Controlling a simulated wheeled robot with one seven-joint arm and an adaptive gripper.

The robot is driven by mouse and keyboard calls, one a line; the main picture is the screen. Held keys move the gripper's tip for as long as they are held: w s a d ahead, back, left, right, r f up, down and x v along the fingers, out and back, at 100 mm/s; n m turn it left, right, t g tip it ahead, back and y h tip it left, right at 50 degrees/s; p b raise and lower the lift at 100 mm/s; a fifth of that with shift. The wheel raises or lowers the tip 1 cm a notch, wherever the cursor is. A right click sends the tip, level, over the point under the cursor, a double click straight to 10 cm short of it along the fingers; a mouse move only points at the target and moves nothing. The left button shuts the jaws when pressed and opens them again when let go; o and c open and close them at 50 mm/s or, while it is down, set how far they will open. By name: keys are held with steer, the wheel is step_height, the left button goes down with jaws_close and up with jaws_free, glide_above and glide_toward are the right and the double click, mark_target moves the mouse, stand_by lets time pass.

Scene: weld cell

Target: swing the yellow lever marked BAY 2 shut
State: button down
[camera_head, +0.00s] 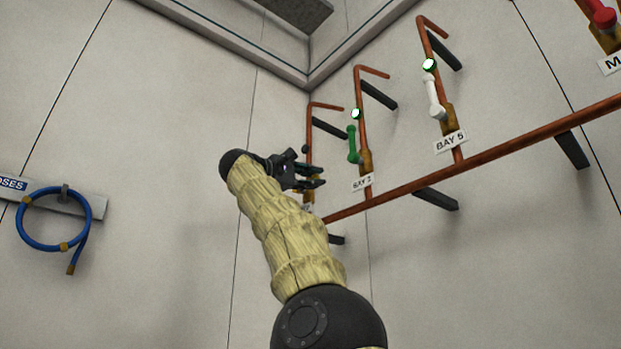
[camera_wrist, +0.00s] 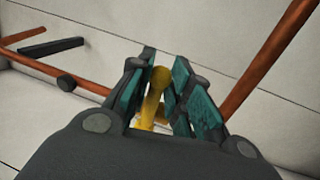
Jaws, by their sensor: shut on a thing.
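My gripper (camera_head: 316,176) is at the leftmost copper drop pipe on the right wall. In the wrist view its teal-padded fingers (camera_wrist: 165,72) are closed around a yellow lever (camera_wrist: 153,98), whose rounded end shows between them. In the head view the gripper and its wrist hide that lever. Its brass valve body (camera_head: 309,197) shows partly below the fingers, and its label is too hidden to read.
Right beside it is a green lever (camera_head: 353,145) on a valve with a small, hard-to-read BAY plate (camera_head: 363,183). Further right is a white lever (camera_head: 434,98) above a BAY 5 plate (camera_head: 450,141). Black brackets jut from the wall. A blue hose (camera_head: 19,228) hangs left.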

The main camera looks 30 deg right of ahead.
steer(key=shift+w+f, duration=0.1)
steer(key=shift+f, duration=0.1)
stand_by(0.6)
steer(key=c, duration=1.4)
jaws_free()
steer(key=shift+w, duration=0.1)
steer(key=shift+c, duration=0.2)
steer(key=v, duration=1.2)
